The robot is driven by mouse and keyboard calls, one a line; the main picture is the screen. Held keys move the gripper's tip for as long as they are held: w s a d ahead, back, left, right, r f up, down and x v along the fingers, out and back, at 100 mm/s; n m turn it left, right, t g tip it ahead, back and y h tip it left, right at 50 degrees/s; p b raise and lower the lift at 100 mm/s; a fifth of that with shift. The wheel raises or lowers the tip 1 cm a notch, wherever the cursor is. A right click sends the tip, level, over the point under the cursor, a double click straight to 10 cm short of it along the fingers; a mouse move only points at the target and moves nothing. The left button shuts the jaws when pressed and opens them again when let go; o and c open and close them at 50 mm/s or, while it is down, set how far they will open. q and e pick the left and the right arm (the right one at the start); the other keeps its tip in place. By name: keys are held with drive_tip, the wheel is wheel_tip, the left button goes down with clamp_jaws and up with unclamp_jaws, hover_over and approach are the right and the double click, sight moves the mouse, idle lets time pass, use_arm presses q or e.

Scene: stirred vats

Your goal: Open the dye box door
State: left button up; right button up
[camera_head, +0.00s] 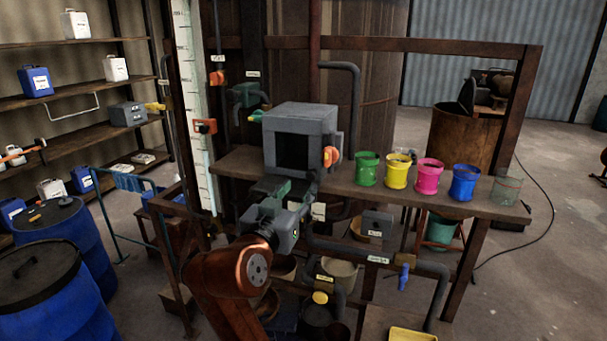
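The dye box (301,118) is a grey cube on the wooden shelf, with a dark square opening in its front. A grey panel with a round orange knob (331,157) stands at the right edge of the opening and looks like the door swung out.
Green (367,170), yellow (397,171), pink (429,174), blue (464,183) and clear (505,187) cups line the shelf (412,199) right of the box. Pipes with a blue valve (403,277) run below. Blue drums (42,286) stand at left.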

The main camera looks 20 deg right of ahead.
sight(310, 176)
drive_tip(key=p+x, duration=0.1)
drive_tip(key=x, duration=0.4)
drive_tip(key=shift+s+d+r, duration=0.1)
drive_tip(key=shift+s+d, duration=0.05)
drive_tip(key=shift+w+d, duration=0.45)
drive_tip(key=shift+w, duration=0.3)
drive_tip(key=shift+s, duration=0.15)
drive_tip(key=c, duration=0.8)
clamp_jaws()
use_arm(q)
drive_tip(key=shift+s+r, duration=0.2)
drive_tip(key=shift+s, duration=0.45)
drive_tip(key=shift+s+r, duration=0.25)
drive_tip(key=shift+s, duration=0.4)
drive_tip(key=shift+s+r, duration=0.2)
drive_tip(key=shift+s, duration=0.45)
